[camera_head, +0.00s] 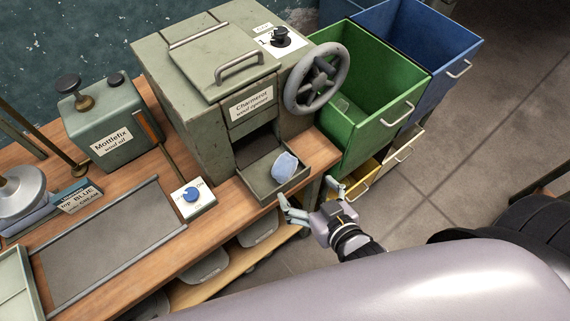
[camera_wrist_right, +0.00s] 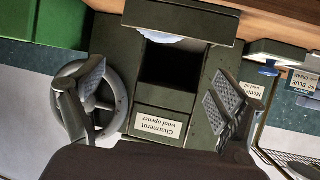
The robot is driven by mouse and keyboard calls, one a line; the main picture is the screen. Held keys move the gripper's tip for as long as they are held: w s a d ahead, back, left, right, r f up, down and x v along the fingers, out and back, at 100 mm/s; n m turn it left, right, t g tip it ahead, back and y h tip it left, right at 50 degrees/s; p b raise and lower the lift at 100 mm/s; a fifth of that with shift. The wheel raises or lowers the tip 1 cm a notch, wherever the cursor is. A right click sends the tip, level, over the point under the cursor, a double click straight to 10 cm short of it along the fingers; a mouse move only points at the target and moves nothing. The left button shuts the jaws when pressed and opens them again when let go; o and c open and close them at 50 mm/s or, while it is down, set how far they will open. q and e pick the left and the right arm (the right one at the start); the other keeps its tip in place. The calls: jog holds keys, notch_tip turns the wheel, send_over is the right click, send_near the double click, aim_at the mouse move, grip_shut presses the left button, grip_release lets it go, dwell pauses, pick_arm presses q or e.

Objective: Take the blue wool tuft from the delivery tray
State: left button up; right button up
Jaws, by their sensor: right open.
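The blue wool tuft (camera_head: 285,166) is a pale blue lump in the delivery tray (camera_head: 262,189), the low open tray at the front of the green-grey wool opener (camera_head: 200,95). In the right wrist view, which is upside down, part of the tuft (camera_wrist_right: 180,40) shows below the tray wall (camera_wrist_right: 180,22); the rest is hidden. My right gripper (camera_head: 307,190) is open and empty, just off the front right corner of the tray, apart from the tuft. Its two fingers (camera_wrist_right: 160,88) stand wide apart in the wrist view. My left gripper is in neither view.
A grey handwheel (camera_head: 317,80) sticks out from the machine's right side. Green (camera_head: 375,100) and blue (camera_head: 430,40) bins stand to the right, with a yellow drawer (camera_head: 368,180) below. A white box with a blue knob (camera_head: 192,195) sits left of the tray. Open floor lies right.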

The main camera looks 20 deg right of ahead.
send_near(284, 164)
jog(key=p+x, duration=0.1)
jog(key=x, duration=0.2)
jog(key=shift+w+f, duration=0.1)
jog(key=shift+w, duration=0.05)
jog(key=shift+p+x, duration=0.4)
jog(key=shift+x, duration=3.05)
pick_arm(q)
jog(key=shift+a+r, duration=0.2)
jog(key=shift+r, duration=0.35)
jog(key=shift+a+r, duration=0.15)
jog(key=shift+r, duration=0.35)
pick_arm(e)
jog(key=shift+c, duration=0.5)
jog(key=c, duration=0.8)
jog(key=shift+c, duration=0.2)
